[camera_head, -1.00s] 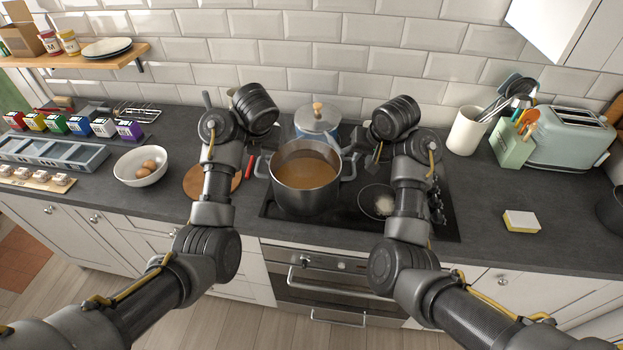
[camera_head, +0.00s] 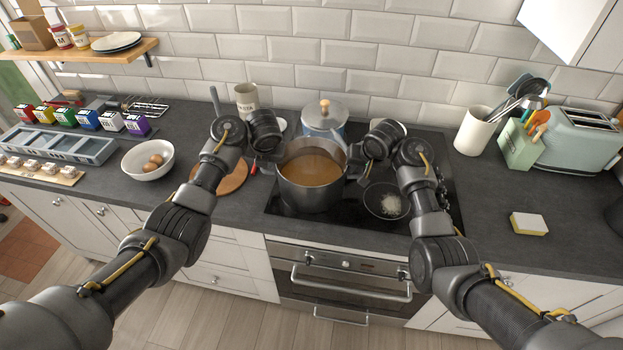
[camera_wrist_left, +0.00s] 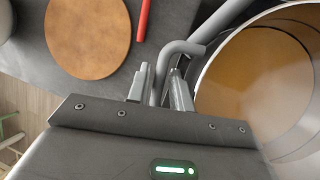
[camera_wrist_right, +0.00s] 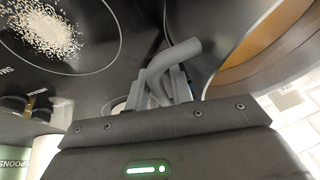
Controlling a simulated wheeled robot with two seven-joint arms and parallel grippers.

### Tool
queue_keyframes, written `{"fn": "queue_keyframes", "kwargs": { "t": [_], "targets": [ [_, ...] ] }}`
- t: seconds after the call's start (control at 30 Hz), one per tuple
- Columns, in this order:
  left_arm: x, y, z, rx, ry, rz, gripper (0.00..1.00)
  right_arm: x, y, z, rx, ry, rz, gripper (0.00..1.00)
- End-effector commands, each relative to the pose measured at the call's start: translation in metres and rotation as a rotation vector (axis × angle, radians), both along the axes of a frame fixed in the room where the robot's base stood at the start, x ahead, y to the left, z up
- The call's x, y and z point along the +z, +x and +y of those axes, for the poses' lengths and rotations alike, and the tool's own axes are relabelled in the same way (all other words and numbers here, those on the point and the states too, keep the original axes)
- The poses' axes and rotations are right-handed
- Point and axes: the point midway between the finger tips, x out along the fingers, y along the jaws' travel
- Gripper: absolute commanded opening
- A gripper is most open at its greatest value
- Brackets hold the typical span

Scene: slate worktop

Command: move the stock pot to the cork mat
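The stock pot (camera_head: 312,200) is a grey metal pot with orange-brown liquid in it, upright on the black hob. It also shows in the left wrist view (camera_wrist_left: 205,100). The cork mat (camera_head: 232,179) is a round brown disc on the worktop, left of the pot; it is also in the left wrist view (camera_wrist_left: 88,35). My left gripper (camera_wrist_left: 160,88) has its fingers closed around the pot's left handle (camera_wrist_left: 184,47). My right gripper (camera_wrist_right: 160,88) is closed around the right handle (camera_wrist_right: 178,52). In the head view, my wrists partly hide both handles.
A red-handled utensil (camera_wrist_left: 143,20) lies between mat and pot. A lidded blue pot (camera_head: 323,116) stands behind. White grains (camera_head: 391,205) lie on the hob at right. A bowl of eggs (camera_head: 148,174) stands left of the mat. The worktop before the sponge (camera_head: 529,223) is clear.

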Motion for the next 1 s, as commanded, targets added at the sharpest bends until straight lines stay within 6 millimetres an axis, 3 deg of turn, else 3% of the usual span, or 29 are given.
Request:
{"fn": "queue_keyframes", "kwargs": {
  "t": [0.4, 0.6, 1.0],
  "targets": [
    [-0.0063, 0.0028, 0.0019, 0.001, 0.001, -0.001, 0.22, -0.0065, 0.0025, 0.0005, -0.001, -0.001, -0.001, 0.23],
    [-0.0061, 0.0028, 0.0019, 0.001, 0.001, -0.001, 0.00, -0.0063, 0.0025, 0.0005, -0.001, -0.001, -0.001, 0.00],
    [-0.0060, 0.0027, 0.0019, 0.001, 0.001, -0.001, 0.00, -0.0060, 0.0026, 0.0001, -0.001, -0.001, -0.001, 0.00]
  ]
}}
